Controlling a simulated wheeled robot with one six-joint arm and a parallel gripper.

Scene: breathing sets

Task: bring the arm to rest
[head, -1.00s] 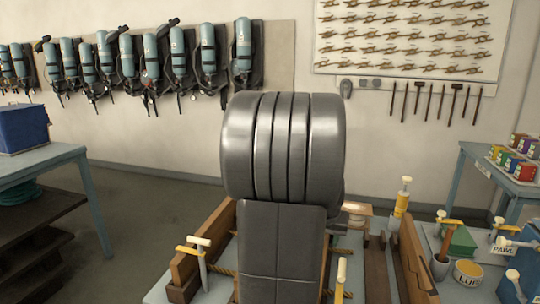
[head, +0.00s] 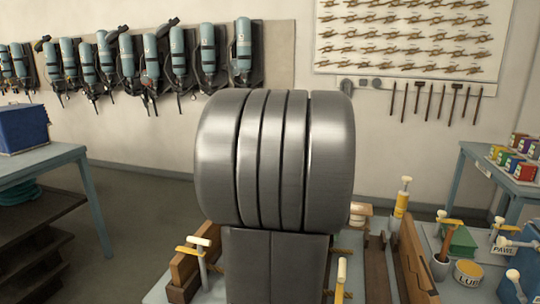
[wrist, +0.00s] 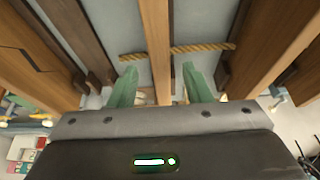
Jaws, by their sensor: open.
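My gripper (wrist: 160,90) shows in the wrist view with its two green fingers apart. The jaws are open, and nothing is seen held between them. A wooden bar (wrist: 157,35) runs up the picture between the fingers, and a rope (wrist: 205,48) crosses near it; I cannot tell how far below the fingers they lie. In the head view my own grey arm fills the middle and hides my gripper and much of the work table.
Wooden rails (head: 413,260) stand on the table, with white-topped tools (head: 200,262) beside them. A blue case (head: 22,128) sits on the left table. Breathing sets (head: 160,62) hang on the wall.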

